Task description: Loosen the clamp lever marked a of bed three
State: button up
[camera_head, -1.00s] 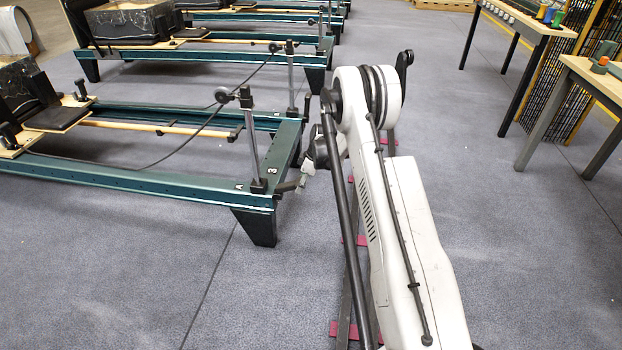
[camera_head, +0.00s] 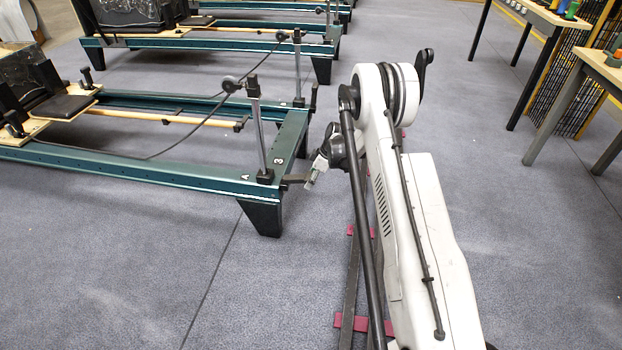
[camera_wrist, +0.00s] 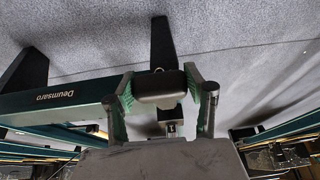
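Bed three (camera_head: 205,176) is a dark green frame with "A" and "3" marked at its near right corner. The dark clamp lever at mark A (camera_head: 293,179) sticks out to the right from the foot of the upright post (camera_head: 259,130). My gripper (camera_head: 312,178) is at the lever's outer end. In the wrist view, my gripper (camera_wrist: 160,95) has its two green-padded fingers spread, with the dark rounded lever end (camera_wrist: 158,88) between them. Whether the pads touch it is unclear. The clamp's lower parts are mostly hidden.
A second post (camera_head: 297,68) stands at the bed's far corner, and a black cord (camera_head: 195,132) runs across the frame. Another green bed (camera_head: 205,43) stands behind. Work tables (camera_head: 545,22) are at the right. The grey floor in front of the bed is clear.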

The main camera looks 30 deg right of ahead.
jog(key=shift+o, duration=1.4)
jog(key=shift+d+f, duration=0.1)
jog(key=shift+o, duration=0.7)
jog(key=v, duration=1.2)
